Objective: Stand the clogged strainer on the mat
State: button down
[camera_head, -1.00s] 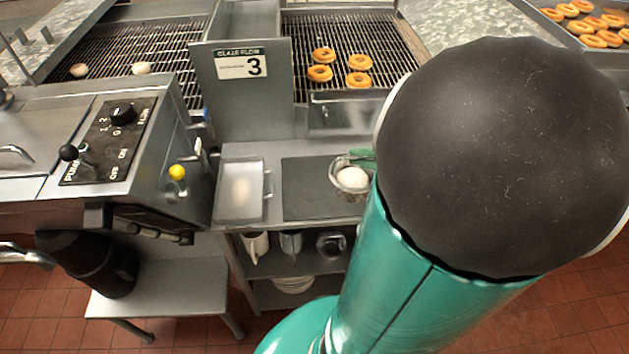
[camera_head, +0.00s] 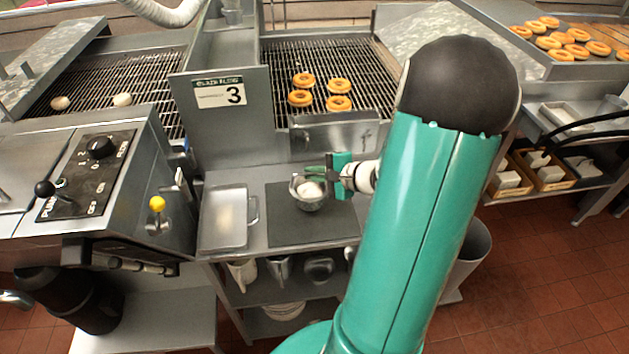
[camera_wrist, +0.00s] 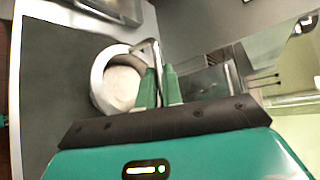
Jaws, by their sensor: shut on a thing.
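The clogged strainer (camera_head: 307,199) is a round metal basket with a pale white mass inside. It sits at or just above the dark mat (camera_head: 290,230), over the mat's upper right part; I cannot tell whether it touches. It looks roughly upright. My gripper (camera_head: 332,175) reaches in from the right, its green fingers shut at the strainer's rim or handle. In the wrist view the strainer (camera_wrist: 121,82) lies left of my fingers (camera_wrist: 160,88), over the dark mat (camera_wrist: 55,75), with a metal loop running between the fingertips.
A shallow metal tray (camera_head: 224,217) stands left of the mat. A panel marked 3 (camera_head: 219,95) and a metal trough (camera_head: 333,137) rise behind. Doughnuts (camera_head: 339,103) lie on the wire rack. Pitchers (camera_head: 279,269) stand on the shelf below.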

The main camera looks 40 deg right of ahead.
aim_at(299, 180)
jog(key=shift+f, duration=1.45)
jog(key=shift+f, duration=0.15)
jog(key=c, duration=1.6)
grip_release()
jog(key=shift+o, duration=0.2)
